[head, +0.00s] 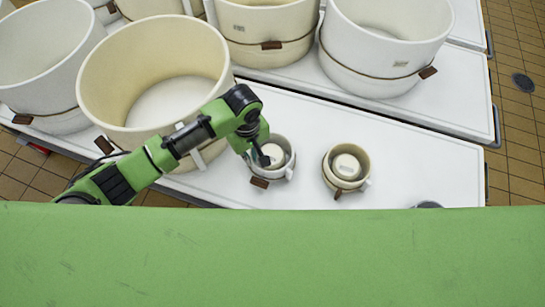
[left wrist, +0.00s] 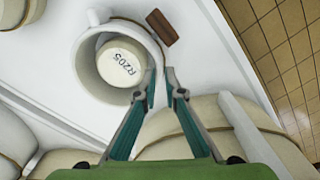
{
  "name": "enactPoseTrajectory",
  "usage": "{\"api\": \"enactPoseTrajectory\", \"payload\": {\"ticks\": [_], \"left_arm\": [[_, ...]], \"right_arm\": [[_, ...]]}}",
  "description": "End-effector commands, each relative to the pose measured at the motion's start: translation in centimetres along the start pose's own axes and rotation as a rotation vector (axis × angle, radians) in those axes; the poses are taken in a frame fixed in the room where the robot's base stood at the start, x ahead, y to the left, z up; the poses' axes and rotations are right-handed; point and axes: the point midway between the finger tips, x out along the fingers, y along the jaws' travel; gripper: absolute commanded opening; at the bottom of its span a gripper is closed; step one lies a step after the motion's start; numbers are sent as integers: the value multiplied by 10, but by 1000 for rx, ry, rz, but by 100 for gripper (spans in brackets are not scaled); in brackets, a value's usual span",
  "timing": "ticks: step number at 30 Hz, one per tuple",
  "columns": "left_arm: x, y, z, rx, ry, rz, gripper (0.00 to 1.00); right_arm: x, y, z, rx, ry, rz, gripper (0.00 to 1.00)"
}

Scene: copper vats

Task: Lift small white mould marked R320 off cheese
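A small white mould (head: 283,175) stands on the white table, with a round pale cheese inside; in the left wrist view the mould (left wrist: 88,78) surrounds the cheese (left wrist: 118,62), whose top mark looks like R205. No R320 mark is readable. My left gripper (head: 264,160) points down at this mould. In the left wrist view my left fingertips (left wrist: 161,72) are a narrow gap apart at the mould's wall, one inside and one outside; whether they pinch it is unclear. My right gripper is out of view.
A small cream mould (head: 363,161) with a cheese stands just right. A large cream vat (head: 95,85) rises close on the left, and more vats (head: 385,70) stand behind. A green surface fills the foreground.

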Motion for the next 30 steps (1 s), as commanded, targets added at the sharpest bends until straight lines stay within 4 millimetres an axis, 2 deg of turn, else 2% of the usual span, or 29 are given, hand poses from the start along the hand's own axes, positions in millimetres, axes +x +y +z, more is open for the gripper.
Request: {"api": "enactPoseTrajectory", "payload": {"ticks": [12, 20, 21, 22, 30], "left_arm": [[50, 1, 2, 0, 1, -1, 10], [53, 2, 2, 0, 2, 1, 10], [53, 2, 2, 1, 2, 1, 2], [53, 2, 2, 0, 2, 1, 0], [51, 3, 2, 1, 2, 4, 0]], "right_arm": [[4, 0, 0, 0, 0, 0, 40], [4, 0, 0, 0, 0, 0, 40], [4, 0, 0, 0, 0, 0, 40], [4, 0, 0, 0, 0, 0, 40], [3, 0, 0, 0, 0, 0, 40]]}}
